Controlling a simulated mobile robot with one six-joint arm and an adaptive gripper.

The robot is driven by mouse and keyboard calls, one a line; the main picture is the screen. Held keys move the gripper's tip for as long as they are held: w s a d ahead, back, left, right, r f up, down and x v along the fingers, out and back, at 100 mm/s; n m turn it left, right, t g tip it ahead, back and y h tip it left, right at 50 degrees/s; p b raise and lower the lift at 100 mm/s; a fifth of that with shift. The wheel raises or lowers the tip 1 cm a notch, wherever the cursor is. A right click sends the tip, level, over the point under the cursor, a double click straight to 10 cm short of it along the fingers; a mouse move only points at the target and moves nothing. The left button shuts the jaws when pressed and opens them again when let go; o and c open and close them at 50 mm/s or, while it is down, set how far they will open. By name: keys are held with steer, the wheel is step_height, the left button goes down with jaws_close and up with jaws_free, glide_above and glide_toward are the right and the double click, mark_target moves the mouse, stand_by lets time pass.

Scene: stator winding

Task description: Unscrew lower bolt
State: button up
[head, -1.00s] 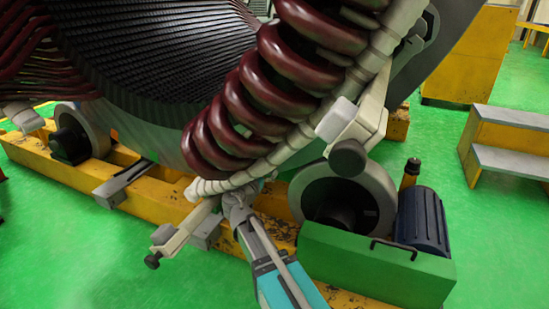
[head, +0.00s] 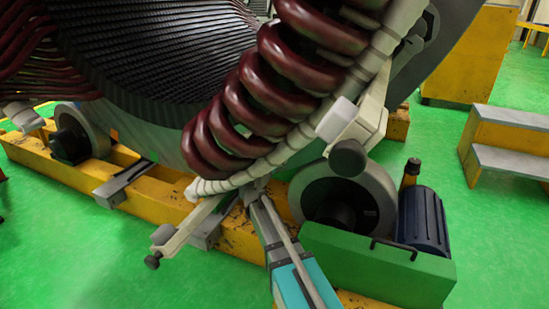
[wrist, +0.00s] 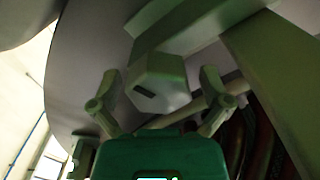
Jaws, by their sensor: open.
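In the wrist view, a pale block-shaped bolt head (wrist: 160,80) with a dark slot lies between the two spread fingers of my gripper (wrist: 160,88). The fingers stand apart on either side of it, and I see no clear contact. In the head view, my gripper (head: 254,190) is at the lower end of the dark red coils (head: 215,130), beside the pale clamp bar (head: 195,228). Its fingertips and the bolt are hidden there by the arm and the stator's lower edge.
The pale clamp bar ends in a dark knob (head: 152,262). A grey roller (head: 372,190) and a green motor housing (head: 375,265) stand close on the right. A yellow base beam (head: 150,195) runs below. Green floor (head: 90,265) is clear at front left.

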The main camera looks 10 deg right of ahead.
steer(key=shift+c, duration=0.3)
steer(key=c, duration=1.1)
steer(key=shift+n, duration=0.3)
steer(key=n, duration=0.3)
steer(key=shift+w+a, duration=0.1)
steer(key=n, duration=0.4)
steer(key=shift+a+n, duration=0.1)
steer(key=shift+n, duration=0.3)
steer(key=n, duration=0.3)
steer(key=shift+w+f+n, duration=0.1)
steer(key=shift+n, duration=2)
